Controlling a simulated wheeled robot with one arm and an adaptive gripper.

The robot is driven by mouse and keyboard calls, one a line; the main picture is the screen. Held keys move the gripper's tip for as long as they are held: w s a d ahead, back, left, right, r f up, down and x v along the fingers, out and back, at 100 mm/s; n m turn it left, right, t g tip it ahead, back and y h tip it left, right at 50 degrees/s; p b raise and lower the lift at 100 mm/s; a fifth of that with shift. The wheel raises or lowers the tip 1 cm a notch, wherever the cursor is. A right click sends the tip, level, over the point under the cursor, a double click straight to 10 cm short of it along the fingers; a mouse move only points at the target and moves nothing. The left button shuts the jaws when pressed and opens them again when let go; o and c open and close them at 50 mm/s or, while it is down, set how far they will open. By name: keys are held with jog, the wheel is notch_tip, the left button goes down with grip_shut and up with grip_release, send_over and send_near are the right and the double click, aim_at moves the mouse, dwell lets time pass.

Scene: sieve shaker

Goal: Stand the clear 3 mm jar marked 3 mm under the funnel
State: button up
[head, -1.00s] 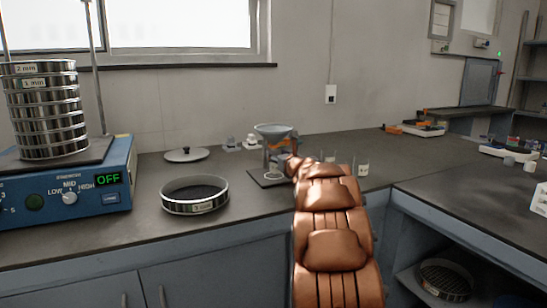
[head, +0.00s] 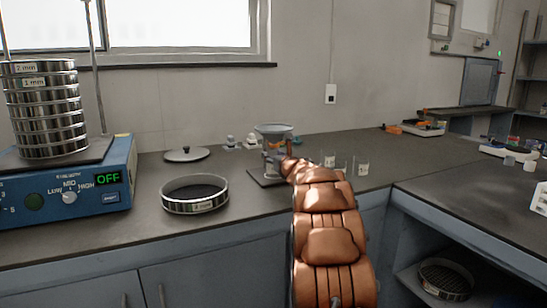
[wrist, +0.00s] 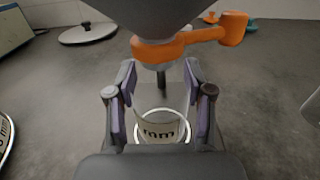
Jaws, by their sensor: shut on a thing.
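A clear jar (wrist: 160,128) with a white label is between my fingers in the wrist view. Only "mm" reads on the label; the number cannot be read. My gripper (wrist: 162,112) is shut on the jar, with a purple-padded finger on each side. The grey funnel (head: 274,129) stands in an orange holder (wrist: 180,46) on the bench. In the wrist view the funnel's cone (wrist: 150,15) and dark spout (wrist: 161,78) are close above and beyond the jar. The jar looks upright; whether its base touches the stand plate (head: 263,179) cannot be told.
More small labelled jars (head: 363,168) stand right of my arm. A loose sieve (head: 195,197) and a round lid (head: 187,154) lie to the left. The blue shaker (head: 105,185) with its sieve stack (head: 47,115) is at far left.

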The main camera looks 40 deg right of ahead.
jog(key=shift+f, duration=0.15)
jog(key=o, duration=1.2)
jog(key=shift+o, duration=0.2)
jog(key=shift+v, duration=6)
